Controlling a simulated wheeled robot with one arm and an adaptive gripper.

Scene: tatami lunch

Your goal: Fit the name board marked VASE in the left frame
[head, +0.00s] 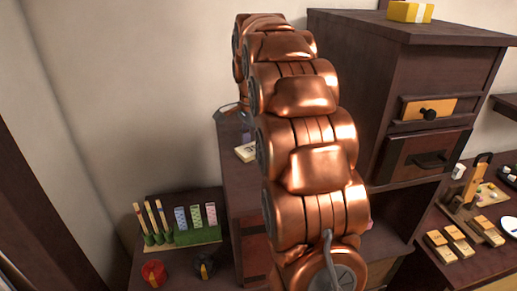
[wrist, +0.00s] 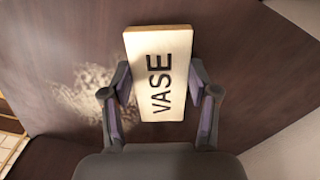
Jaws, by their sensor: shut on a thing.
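The pale name board marked VASE (wrist: 160,75) is between the two fingers of my gripper (wrist: 161,103) in the wrist view. The gripper is shut on its sides, and the lettering faces the camera, running up the picture. A dark wood surface lies behind the board. In the head view my copper arm hides most of the gripper. A small pale block (head: 246,152) shows beside the arm above the low dark cabinet; I cannot tell whether it is the same board. I cannot make out the left frame in either view.
A tall dark cabinet (head: 395,60) with drawers stands right of my arm, a yellow box (head: 410,12) on top. A green rack (head: 195,235) with patterned cards, a red knob (head: 153,272) and a dark knob (head: 205,266) are at lower left. Small blocks crowd the right table (head: 480,265).

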